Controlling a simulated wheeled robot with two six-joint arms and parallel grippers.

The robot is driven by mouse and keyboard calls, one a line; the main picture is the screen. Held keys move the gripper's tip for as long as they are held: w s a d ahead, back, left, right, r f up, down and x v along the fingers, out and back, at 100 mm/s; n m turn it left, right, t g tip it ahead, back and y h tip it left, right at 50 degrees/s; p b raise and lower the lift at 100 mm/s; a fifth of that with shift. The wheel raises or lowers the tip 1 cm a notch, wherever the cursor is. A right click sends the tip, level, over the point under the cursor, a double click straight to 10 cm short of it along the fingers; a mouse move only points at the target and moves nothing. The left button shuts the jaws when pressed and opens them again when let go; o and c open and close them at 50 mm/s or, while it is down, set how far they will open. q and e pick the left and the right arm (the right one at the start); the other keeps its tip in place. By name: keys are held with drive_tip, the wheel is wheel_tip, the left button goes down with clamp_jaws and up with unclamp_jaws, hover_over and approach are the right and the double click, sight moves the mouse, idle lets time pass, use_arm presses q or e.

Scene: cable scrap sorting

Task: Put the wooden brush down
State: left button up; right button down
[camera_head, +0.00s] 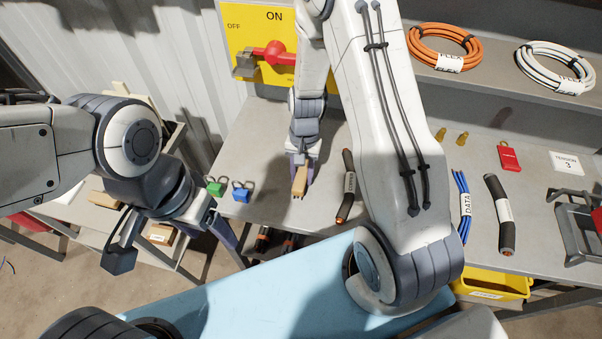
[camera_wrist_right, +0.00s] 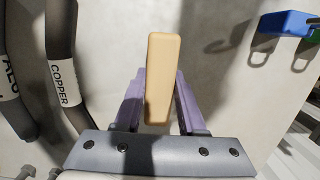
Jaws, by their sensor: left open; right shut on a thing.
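The wooden brush (camera_head: 300,182) is a light tan block over the grey bench (camera_head: 262,215). My right gripper (camera_head: 301,169) points down and is shut on it. In the right wrist view the brush (camera_wrist_right: 162,72) stands out between the two purple fingers. I cannot tell whether its lower end touches the bench; its bristles are not clearly visible. My left gripper (camera_head: 232,243) is open and empty, low at the bench's left front edge.
Green (camera_head: 215,187) and blue (camera_head: 241,192) padlocks lie left of the brush. A black copper-labelled cable (camera_head: 348,188) lies to its right, close by. A yellow ON/OFF switch panel (camera_head: 250,25) stands behind. Bare bench lies between padlocks and brush and in front.

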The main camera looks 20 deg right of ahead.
sight(303, 168)
drive_tip(key=shift+c, duration=2.4)
unclamp_jaws()
drive_tip(key=shift+r, duration=0.1)
wheel_tip(303, 168, up, 12)
drive_tip(key=w+d, duration=0.1)
drive_tip(key=w, duration=0.1)
drive_tip(key=s+a+r+n, duration=0.6)
drive_tip(key=s+a+n, duration=0.15)
drive_tip(key=a, duration=0.25)
drive_tip(key=s+a+r+n, duration=0.1)
drive_tip(key=s+a+n, duration=0.1)
drive_tip(key=s, duration=0.4)
drive_tip(key=s+a+r+n+t, duration=0.1)
drive_tip(key=s+r+n, duration=0.1)
drive_tip(key=s+n, duration=0.2)
drive_tip(key=s, duration=0.2)
drive_tip(key=shift+s+a+n, duration=0.35)
drive_tip(key=shift+r, duration=0.1)
